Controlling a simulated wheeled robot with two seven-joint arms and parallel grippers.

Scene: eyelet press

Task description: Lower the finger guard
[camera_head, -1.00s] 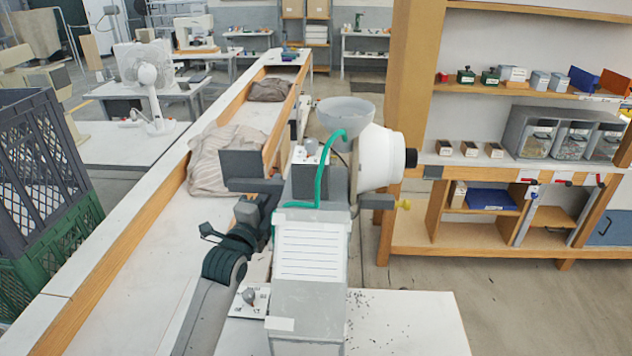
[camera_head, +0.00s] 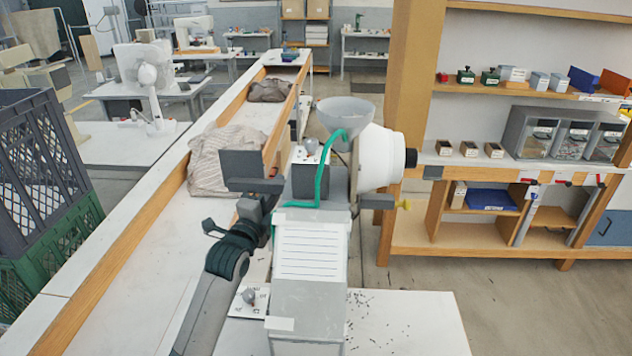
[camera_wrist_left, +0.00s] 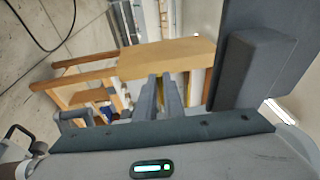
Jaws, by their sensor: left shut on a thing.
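The eyelet press stands in the middle of the head view, with a white round housing (camera_head: 379,158), a grey bowl (camera_head: 346,113) on top and a green tube (camera_head: 322,178). My left arm comes in from the lower left and reaches the left side of the press head. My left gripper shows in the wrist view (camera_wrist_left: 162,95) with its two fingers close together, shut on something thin. What they hold is too small to make out there; it is likely the finger guard. The press hides the fingertips in the head view. My right gripper is not in view.
A long white bench (camera_head: 118,262) with a wooden rail and crumpled cloth (camera_head: 222,160) runs along the left. Dark crates (camera_head: 38,160) stand at far left. A wooden shelf unit (camera_head: 411,100) stands at right. Small dark bits lie on the white surface (camera_head: 405,325) by the press.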

